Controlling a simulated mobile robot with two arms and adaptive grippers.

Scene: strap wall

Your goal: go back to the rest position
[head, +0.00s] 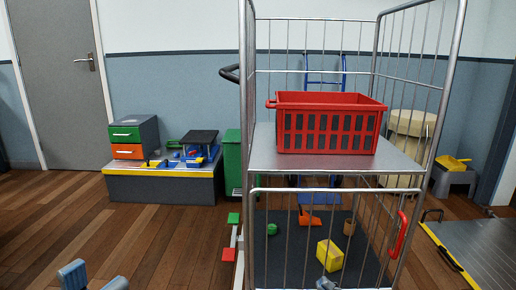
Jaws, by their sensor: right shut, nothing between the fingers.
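My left gripper (94,279) shows at the bottom left edge of the head view, with its two grey fingers apart and nothing seen between them. It is over the wooden floor, clear of the furniture. My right gripper (326,284) shows only as a small grey tip at the bottom edge, in front of the lower part of the wire cage trolley (321,181). It is shut and empty. Most of both arms is out of view. I cannot tell whether the right tip touches the trolley.
A red basket (326,124) stands on the trolley's shelf. A yellow block (330,255) and other small items lie on its lower deck. A red handle (399,235) is on its right front. A low bench (163,188) stands back left.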

